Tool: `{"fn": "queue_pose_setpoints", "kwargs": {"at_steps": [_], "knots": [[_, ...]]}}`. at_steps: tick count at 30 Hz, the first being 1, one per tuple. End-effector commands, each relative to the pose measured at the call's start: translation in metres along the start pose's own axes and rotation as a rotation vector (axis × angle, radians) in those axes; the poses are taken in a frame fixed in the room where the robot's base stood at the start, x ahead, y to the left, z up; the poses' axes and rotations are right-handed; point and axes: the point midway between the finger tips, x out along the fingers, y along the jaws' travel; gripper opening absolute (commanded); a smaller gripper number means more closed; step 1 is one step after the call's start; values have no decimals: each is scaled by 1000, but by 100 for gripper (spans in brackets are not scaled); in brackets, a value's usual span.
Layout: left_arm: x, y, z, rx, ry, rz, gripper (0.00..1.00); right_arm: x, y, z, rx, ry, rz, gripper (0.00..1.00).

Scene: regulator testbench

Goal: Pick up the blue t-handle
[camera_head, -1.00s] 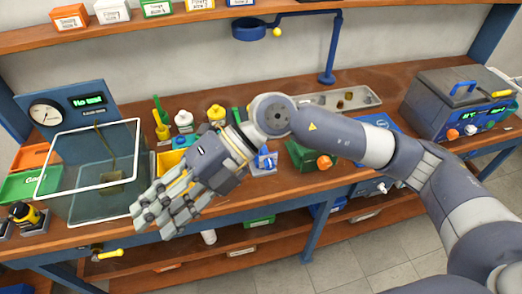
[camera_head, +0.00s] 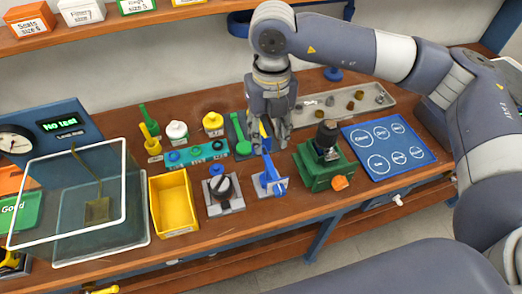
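My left gripper is not in view.
A green block with a black knob (camera_head: 325,165) stands right of the handle, and a grey fixture with a round dial (camera_head: 222,190) left of it. A yellow bin (camera_head: 172,203), a blue mat with circles (camera_head: 388,146) and a metal tray (camera_head: 350,100) lie around. A clear-lidded box stands left.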

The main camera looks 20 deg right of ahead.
Motion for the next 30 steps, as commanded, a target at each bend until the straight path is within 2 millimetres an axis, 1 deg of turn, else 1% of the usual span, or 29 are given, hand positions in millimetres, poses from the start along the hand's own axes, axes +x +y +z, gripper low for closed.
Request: {"fn": "queue_pose_setpoints", "kwargs": {"at_steps": [3,6,8,12,15,17,20,23,24,27,30], "knots": [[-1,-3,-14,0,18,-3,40,3,-3,1,6,-1,-11,37],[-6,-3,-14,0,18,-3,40,15,-3,0,6,1,-11,37],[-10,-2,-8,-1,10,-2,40,25,-3,0,5,2,-10,37],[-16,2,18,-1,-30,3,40,45,-3,1,7,-1,-10,37],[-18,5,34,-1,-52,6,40,53,-3,1,6,-1,-9,37],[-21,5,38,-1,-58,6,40,56,-3,1,6,-1,-9,37],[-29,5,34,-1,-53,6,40,63,-3,0,6,1,-10,37],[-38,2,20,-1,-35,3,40,75,-2,-2,5,1,-9,37],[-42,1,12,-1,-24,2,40,80,-2,-2,5,0,-10,37],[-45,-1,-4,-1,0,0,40,96,-2,-1,6,0,-9,37],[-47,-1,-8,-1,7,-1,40,105,-2,-1,5,-1,-9,37]]}}
